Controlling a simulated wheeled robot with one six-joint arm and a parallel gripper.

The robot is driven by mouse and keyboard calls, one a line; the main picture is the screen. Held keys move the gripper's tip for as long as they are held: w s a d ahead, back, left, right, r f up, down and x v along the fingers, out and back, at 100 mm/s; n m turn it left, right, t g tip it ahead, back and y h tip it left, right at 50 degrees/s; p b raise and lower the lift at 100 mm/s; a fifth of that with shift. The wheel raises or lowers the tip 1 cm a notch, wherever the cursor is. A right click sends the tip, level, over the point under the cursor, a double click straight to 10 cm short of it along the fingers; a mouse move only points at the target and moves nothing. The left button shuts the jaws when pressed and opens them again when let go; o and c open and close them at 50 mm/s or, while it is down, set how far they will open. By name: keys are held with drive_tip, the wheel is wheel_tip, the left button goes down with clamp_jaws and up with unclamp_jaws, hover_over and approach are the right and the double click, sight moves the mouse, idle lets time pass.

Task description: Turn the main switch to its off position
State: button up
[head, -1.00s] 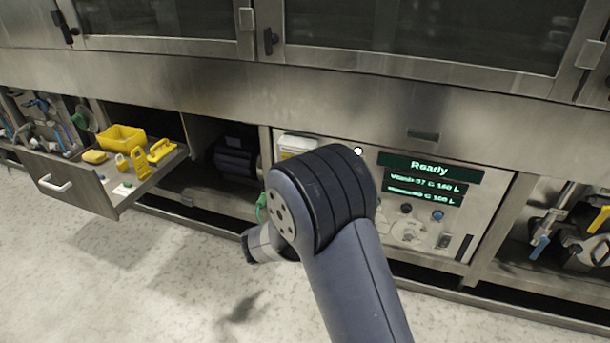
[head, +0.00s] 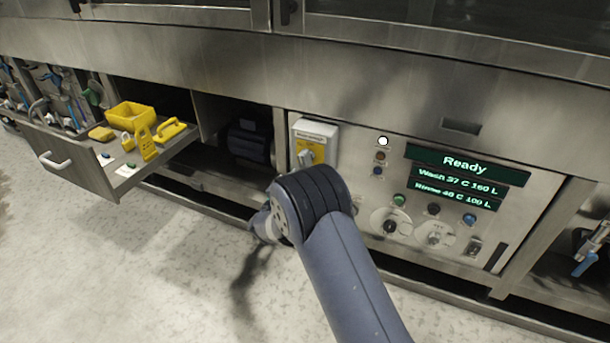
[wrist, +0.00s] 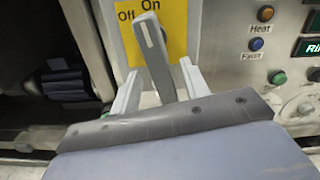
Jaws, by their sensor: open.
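The main switch (head: 315,136) is a white box with a yellow plate and a grey handle (head: 306,157), at the left of the control panel. In the wrist view, the yellow plate (wrist: 178,22) reads "Off" at left and "On" at the top. The grey handle (wrist: 151,42) points up at "On", leaning slightly left in the picture. My gripper (wrist: 161,70) is open, with one pale finger on each side of the handle's lower part. Whether either finger touches it, I cannot tell.
The panel's display (head: 465,163) reads "Ready", above several buttons and knobs. An open drawer (head: 85,172) juts out at left, holding yellow lockout items and a yellow bin (head: 130,116). A dark motor (head: 250,143) sits in the open bay left of the switch.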

drive_tip(key=shift+x, duration=1.4)
drive_tip(key=shift+c, duration=0.4)
clamp_jaws()
